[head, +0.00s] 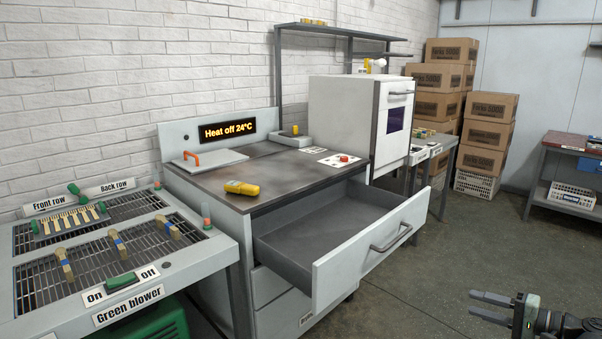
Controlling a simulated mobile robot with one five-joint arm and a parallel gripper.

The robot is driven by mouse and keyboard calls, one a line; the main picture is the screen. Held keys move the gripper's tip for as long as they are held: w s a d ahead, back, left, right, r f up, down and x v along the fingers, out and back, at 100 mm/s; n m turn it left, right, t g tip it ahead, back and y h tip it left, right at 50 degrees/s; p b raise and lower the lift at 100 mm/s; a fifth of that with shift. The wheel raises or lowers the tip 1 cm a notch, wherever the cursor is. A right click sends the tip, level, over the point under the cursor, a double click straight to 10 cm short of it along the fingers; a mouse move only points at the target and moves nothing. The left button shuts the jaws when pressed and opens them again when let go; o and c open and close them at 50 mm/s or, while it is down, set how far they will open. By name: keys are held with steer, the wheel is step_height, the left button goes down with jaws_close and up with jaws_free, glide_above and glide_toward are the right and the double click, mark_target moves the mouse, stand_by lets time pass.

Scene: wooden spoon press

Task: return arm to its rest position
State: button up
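My gripper (476,304) shows at the lower right edge, pointing left over the floor. Its two dark fingers are apart with a gap between them, and nothing shows in the gap. It is clear of the open drawer (345,271) and touches nothing that I can see. Most of my arm is cut off by the frame's right edge.
The open, empty-looking drawer juts from the workbench (275,183) into the floor space. A yellow device (241,188) lies on the bench. The blower table (183,263) with wooden spoon pieces stands left. Stacked boxes (487,135) and a side table (572,143) stand at back right.

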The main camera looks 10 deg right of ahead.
steer(key=w+a+n+g+y, duration=0.3)
steer(key=w+a, duration=0.7)
steer(key=a, duration=0.3)
steer(key=w+a+f+n+g, duration=0.2)
steer(key=w+a+f+g, duration=0.1)
steer(key=a, duration=0.8)
steer(key=w+a+f+n+g, duration=0.2)
steer(key=w+a+f+g, duration=0.1)
steer(key=a, duration=0.8)
steer(key=s+a+f+n+g+h, duration=0.2)
steer(key=a+f, duration=0.2)
steer(key=a, duration=0.3)
steer(key=s+a+f+n+g+h, duration=0.25)
steer(key=a+f, duration=0.25)
steer(key=a, duration=0.3)
steer(key=d+f+h, duration=0.4)
steer(key=d+h, duration=0.2)
steer(key=d, duration=0.1)
step_height(320, 180, up, 23)
steer(key=p, duration=2.3)
steer(key=shift+s+d+r+h+p, duration=0.15)
steer(key=shift+d+h+p, duration=0.2)
steer(key=shift+h, duration=0.1)
